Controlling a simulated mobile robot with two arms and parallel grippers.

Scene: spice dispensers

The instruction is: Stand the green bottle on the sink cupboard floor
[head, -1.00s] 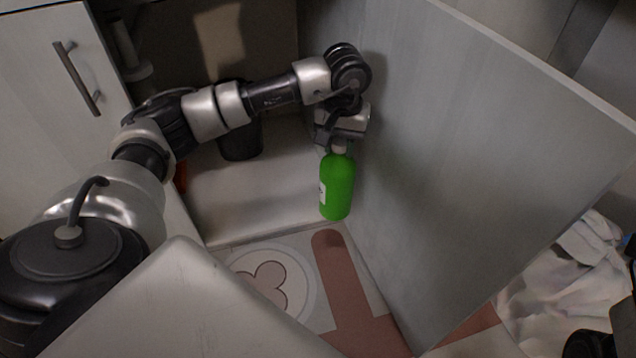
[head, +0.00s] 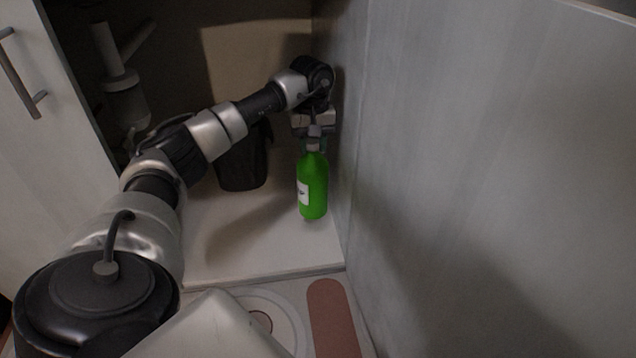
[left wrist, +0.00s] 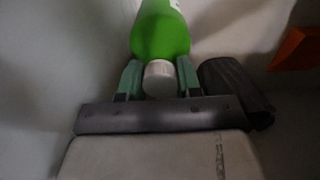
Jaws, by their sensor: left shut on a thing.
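The green bottle (head: 312,188) hangs upright below my left gripper (head: 314,143) in the head view, inside the open cupboard near its right wall. My left gripper is shut on the bottle's pale cap and neck. In the left wrist view the two green fingers (left wrist: 158,78) sit on either side of the cap, and the green bottle (left wrist: 160,32) extends beyond them. The cupboard floor (head: 255,250) is pale and lies under the bottle. I cannot tell whether the bottle's base touches it. My right gripper is not in view.
A black bin (head: 242,165) stands to the left of the bottle and also shows in the left wrist view (left wrist: 235,88). An orange thing (left wrist: 294,50) lies farther off. White drain pipes (head: 122,85) hang at the left. The open door (head: 480,180) stands close on the right.

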